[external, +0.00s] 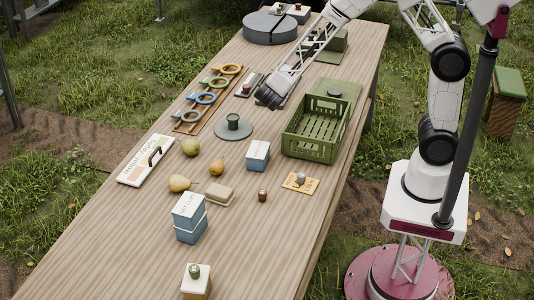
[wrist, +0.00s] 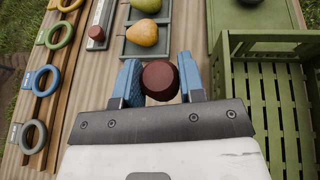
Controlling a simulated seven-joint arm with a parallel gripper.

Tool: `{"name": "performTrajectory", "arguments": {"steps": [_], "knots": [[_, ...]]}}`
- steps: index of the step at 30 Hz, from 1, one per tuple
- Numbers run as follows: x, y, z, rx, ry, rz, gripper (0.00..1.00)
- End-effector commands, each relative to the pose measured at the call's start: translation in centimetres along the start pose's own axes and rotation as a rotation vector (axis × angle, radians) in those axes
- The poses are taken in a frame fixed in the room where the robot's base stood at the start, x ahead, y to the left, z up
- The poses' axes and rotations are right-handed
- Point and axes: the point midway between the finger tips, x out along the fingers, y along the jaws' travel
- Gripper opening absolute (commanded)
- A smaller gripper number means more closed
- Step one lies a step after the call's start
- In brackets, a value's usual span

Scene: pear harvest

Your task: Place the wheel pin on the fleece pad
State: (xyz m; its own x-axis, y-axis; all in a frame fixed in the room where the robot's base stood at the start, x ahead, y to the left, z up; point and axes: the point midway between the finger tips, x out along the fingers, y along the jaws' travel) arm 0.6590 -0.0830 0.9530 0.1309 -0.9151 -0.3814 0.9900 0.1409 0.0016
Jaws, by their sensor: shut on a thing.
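My gripper (wrist: 158,84) is shut on a dark red-brown round-topped piece, which I take to be the wheel pin (wrist: 161,80). The blue fingers stand on either side of it; its lower part is hidden. In the external view my gripper (external: 268,98) hangs over the table between the ring rack and the green crate, and the held piece cannot be made out. A pale beige block (external: 219,195) lies nearer the front; I cannot tell whether it is the fleece pad. Similar brown pieces stand on a narrow grey plate (wrist: 98,38) and on the bare table (external: 262,196).
The green slatted crate (external: 311,145) is right of my gripper. A rack of coloured rings (external: 207,98) is left. A tray with pears (wrist: 132,46) lies ahead. A round grey plate with a dark cup (external: 233,123), blue-white boxes (external: 190,220) and loose pears (external: 191,147) stand nearer the front.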

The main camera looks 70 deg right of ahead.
Motion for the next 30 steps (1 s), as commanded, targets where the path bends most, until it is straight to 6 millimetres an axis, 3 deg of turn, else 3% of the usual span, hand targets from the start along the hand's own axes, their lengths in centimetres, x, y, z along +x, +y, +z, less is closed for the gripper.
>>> {"name": "performTrajectory", "arguments": {"steps": [15,30], "knots": [[-10.4,1.9,-4.4,-0.091,-0.001,0.228,0.12],[-20.3,1.9,-8.7,-0.179,0.0,0.444,0.12]]}}
